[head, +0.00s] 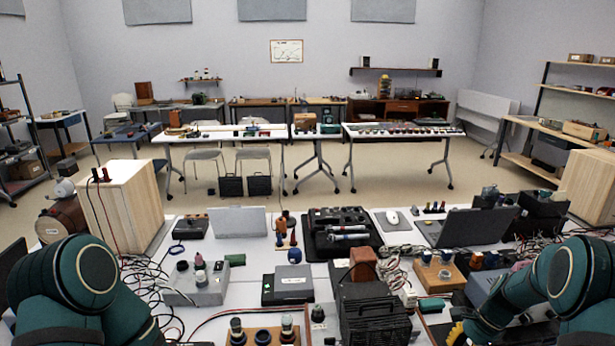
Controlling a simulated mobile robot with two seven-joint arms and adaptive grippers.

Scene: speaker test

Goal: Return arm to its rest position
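My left arm (85,290) shows as a dark green, rounded link at the lower left, running down out of the bottom edge. Its gripper is outside the picture. My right arm (545,285) shows as dark green links at the lower right, bending down and left towards the bottom edge. No fingers of the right gripper show. A small yellow piece (457,334) is at the lower end of the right arm, cut by the picture edge; I cannot tell what it is. Both arms are over the near edge of the cluttered white table (262,258).
Wooden speaker boxes (125,205) (592,190) stand left and right. Between the arms are a black case (341,232), a laptop (468,227), a black ribbed unit (375,320), a grey box (288,285) and a grey control box (197,287). Loose cables (140,280) lie near both arms.

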